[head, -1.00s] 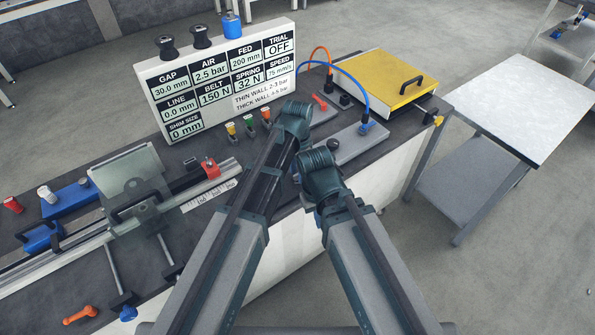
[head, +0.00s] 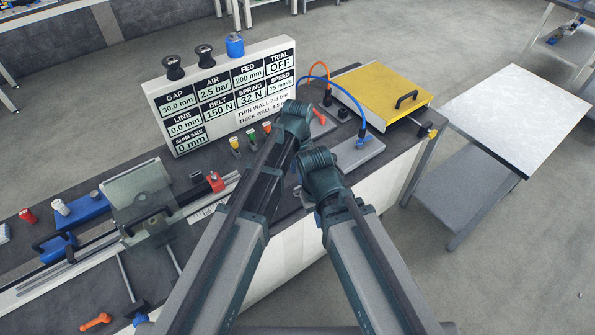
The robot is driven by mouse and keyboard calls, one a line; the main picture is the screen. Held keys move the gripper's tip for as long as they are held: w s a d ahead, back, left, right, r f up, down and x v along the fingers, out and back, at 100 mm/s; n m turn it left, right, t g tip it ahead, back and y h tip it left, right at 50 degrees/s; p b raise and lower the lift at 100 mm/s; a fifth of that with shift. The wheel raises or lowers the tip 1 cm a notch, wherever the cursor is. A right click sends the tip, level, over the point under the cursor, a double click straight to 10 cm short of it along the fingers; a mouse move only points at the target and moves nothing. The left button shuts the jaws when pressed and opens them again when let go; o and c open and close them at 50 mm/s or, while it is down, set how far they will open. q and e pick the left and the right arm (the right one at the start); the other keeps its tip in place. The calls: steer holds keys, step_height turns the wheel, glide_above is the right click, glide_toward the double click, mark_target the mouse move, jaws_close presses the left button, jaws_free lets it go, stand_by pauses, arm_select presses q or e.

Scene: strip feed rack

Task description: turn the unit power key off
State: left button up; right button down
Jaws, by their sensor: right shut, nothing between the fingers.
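I cannot pick out the unit power key for certain. A small red lever (head: 318,117) sits on a grey plate behind my arms. A yellow-orange knob (head: 433,132) is on the right end of the bench unit, beside the yellow lid (head: 383,97). The status board (head: 225,95) reads TRIAL OFF. My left gripper (head: 293,125) is at the end of the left arm, over the bench in front of the board; its fingers are hidden. My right gripper (head: 322,172) is lower, near the bench's front edge, shut and empty, mostly hidden by its wrist.
A rail with a clear-covered carriage (head: 140,195) runs along the bench at left. Coloured knobs (head: 251,138) stand below the board. Orange and blue hoses (head: 345,88) arch behind my arms. A white-topped side table (head: 515,115) stands at right, with open floor before it.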

arm_select(q)
step_height(320, 180, up, 7)
steer(key=p, duration=0.5)
steer(key=shift+p, duration=0.3)
arm_select(e)
step_height(320, 180, up, 7)
arm_select(q)
steer(key=shift+f, duration=0.1)
arm_select(e)
steer(key=shift+f, duration=0.1)
arm_select(q)
steer(key=s+a+n, duration=0.6)
steer(key=a, duration=0.2)
steer(key=s+a+n, duration=0.5)
steer(key=a, duration=0.4)
steer(key=s+d+f+m+b, duration=0.2)
steer(key=d, duration=0.3)
steer(key=s+d+f+m+y+b, duration=0.1)
steer(key=s+d+f+b, duration=0.1)
steer(key=d, duration=0.4)
steer(key=shift+s+f+m+b, duration=0.4)
steer(key=shift+s+b, duration=0.1)
steer(key=shift+s, duration=0.35)
arm_select(e)
step_height(320, 180, down, 5)
